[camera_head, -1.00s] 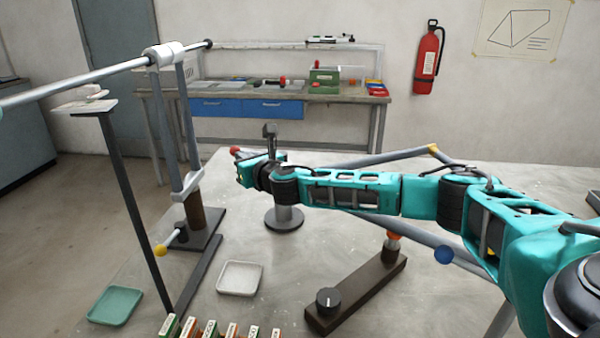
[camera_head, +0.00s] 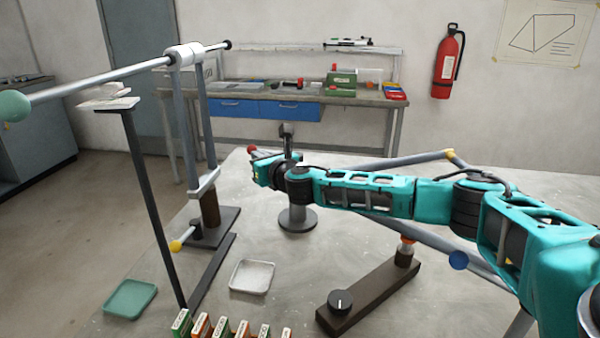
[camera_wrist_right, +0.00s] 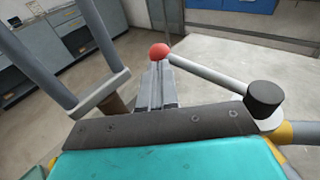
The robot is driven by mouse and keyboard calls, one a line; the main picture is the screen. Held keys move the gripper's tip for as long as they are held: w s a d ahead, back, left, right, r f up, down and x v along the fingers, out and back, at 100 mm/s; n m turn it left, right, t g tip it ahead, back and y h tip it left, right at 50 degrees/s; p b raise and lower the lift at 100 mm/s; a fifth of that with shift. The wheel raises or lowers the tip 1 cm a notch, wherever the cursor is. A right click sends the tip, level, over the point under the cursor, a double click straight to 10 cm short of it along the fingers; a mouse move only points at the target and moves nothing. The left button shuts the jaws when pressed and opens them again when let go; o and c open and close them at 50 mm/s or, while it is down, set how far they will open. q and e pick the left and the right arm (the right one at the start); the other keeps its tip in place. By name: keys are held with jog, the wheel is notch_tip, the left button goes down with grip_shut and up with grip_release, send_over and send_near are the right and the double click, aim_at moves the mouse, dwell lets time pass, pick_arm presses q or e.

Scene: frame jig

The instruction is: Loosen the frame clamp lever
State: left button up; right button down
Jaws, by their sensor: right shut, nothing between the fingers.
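The frame clamp lever is a light grey rod (camera_wrist_right: 210,75) with a red ball (camera_wrist_right: 160,51) at its free end, in the right wrist view. Its other end meets a clamp post with a black cap (camera_wrist_right: 265,97). In the head view the red ball (camera_head: 251,149) shows just beyond my gripper, and the post's round base (camera_head: 298,220) stands on the table; my arm hides most of the lever. My right gripper (camera_wrist_right: 158,68) is shut and empty, its fingertips close to the red ball; I cannot tell whether they touch. My left gripper is not in view.
A tall stand with a long rod (camera_head: 110,80) is at left. A dark bar with a knob (camera_head: 340,301), a white tray (camera_head: 252,277) and a green tray (camera_head: 130,299) lie in front.

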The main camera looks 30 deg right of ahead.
jog(key=s+r, duration=0.1)
jog(key=s, duration=1.1)
jog(key=shift+s+a+r, duration=0.2)
jog(key=shift+s+r, duration=0.1)
